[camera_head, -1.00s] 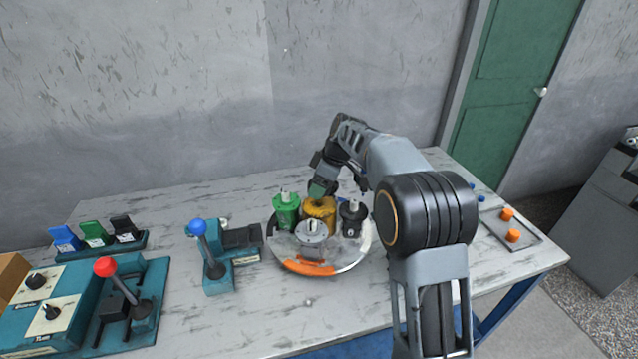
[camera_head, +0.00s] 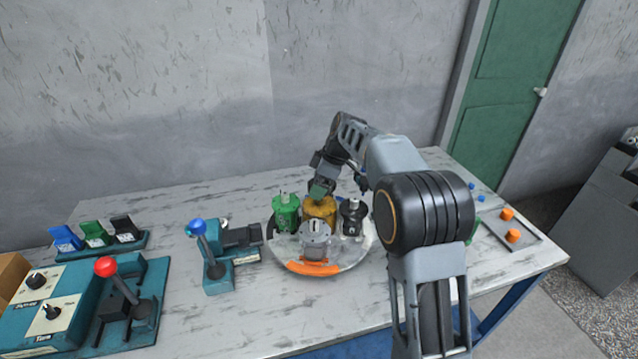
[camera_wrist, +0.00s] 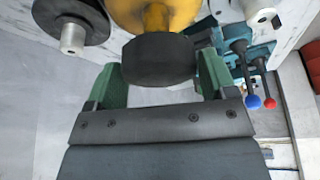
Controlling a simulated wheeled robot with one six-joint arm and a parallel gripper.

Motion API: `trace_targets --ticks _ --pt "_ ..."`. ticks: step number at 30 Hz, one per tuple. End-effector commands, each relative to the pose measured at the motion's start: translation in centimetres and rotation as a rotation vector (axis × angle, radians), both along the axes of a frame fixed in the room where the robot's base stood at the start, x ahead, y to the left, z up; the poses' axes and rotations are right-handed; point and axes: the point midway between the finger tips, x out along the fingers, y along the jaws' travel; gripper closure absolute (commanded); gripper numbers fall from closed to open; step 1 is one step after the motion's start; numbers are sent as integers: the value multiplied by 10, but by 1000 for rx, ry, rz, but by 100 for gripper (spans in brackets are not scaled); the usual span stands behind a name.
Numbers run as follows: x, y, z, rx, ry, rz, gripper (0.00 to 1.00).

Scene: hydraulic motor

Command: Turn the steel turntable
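The steel turntable (camera_head: 345,258) is a round plate on the table, with an orange patch (camera_head: 313,268) on its front rim. It carries a green motor (camera_head: 286,214) at left, a yellow motor (camera_head: 320,211) at back, a black motor (camera_head: 353,217) at right and a grey motor (camera_head: 316,238) in front. My gripper (camera_head: 320,190) is at the top of the yellow motor. In the wrist view my green fingers (camera_wrist: 160,78) lie along both sides of the dark round cap (camera_wrist: 157,60) of the yellow motor, apparently touching it. My wrist partly hides the contact in the head view.
A blue-knobbed lever (camera_head: 204,248) stands close to the turntable's left. Farther left are a red-knobbed lever (camera_head: 122,285), a dial panel (camera_head: 48,315) and coloured switches (camera_head: 95,237). A tray (camera_head: 520,234) with orange pieces lies at right. The table's front middle is bare.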

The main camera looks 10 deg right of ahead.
Motion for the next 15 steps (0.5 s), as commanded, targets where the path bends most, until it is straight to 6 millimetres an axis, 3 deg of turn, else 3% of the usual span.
trace_targets --ticks 5,15 --pt "0 0 0 0 0 0 5" --pt "0 -2 5 0 0 -1 5"
